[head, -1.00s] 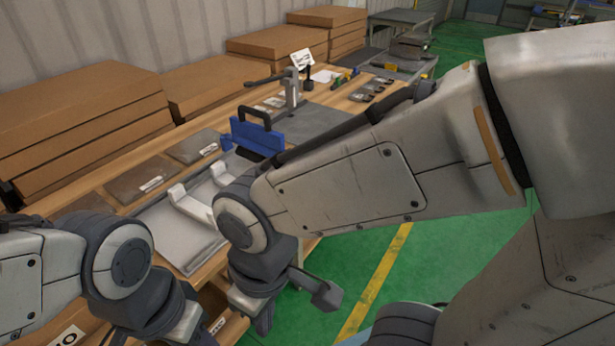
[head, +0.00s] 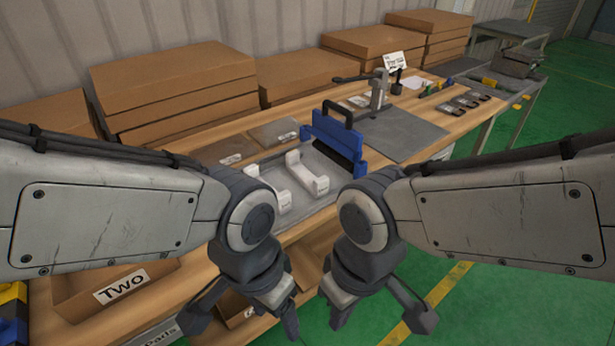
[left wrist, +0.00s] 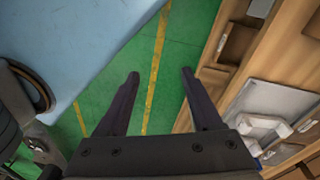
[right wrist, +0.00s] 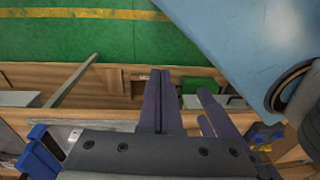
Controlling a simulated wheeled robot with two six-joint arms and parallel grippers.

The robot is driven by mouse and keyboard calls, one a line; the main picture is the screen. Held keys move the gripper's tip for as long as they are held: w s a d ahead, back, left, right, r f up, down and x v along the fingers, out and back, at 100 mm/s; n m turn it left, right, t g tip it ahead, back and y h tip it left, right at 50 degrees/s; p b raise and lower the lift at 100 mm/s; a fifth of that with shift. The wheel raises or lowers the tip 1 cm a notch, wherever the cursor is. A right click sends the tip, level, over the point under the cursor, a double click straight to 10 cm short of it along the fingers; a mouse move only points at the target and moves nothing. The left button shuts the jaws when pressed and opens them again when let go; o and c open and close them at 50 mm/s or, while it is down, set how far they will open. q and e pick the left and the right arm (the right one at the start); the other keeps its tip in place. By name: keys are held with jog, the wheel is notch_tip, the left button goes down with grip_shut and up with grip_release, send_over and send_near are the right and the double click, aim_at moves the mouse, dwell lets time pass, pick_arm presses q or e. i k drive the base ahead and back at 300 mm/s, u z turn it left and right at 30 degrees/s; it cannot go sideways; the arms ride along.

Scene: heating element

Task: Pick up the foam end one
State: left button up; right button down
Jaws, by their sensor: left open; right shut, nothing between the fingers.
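Two white foam ends lie on the grey sheet on the bench. The far one (head: 307,176) and the near one (head: 275,193) are both U-shaped, and their labels are too small to read. The near one is partly hidden by my left arm. A foam end also shows at the right of the left wrist view (left wrist: 265,124). My left gripper (head: 284,322) is below and in front of the foam ends, with its fingers apart and empty (left wrist: 160,75). My right gripper (head: 338,318) hangs beside it, its fingers together with nothing between them (right wrist: 160,78).
A blue tool with a black handle (head: 335,140) stands behind the foam ends. Cardboard boxes (head: 175,80) line the wall.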

aim_at(318, 187)
jog(key=u, duration=0.05)
jog(key=k, duration=0.45)
jog(key=z, duration=0.45)
jog(key=i, duration=0.9)
jog(key=u, duration=0.55)
jog(key=i, duration=0.6)
jog(key=u, duration=0.35)
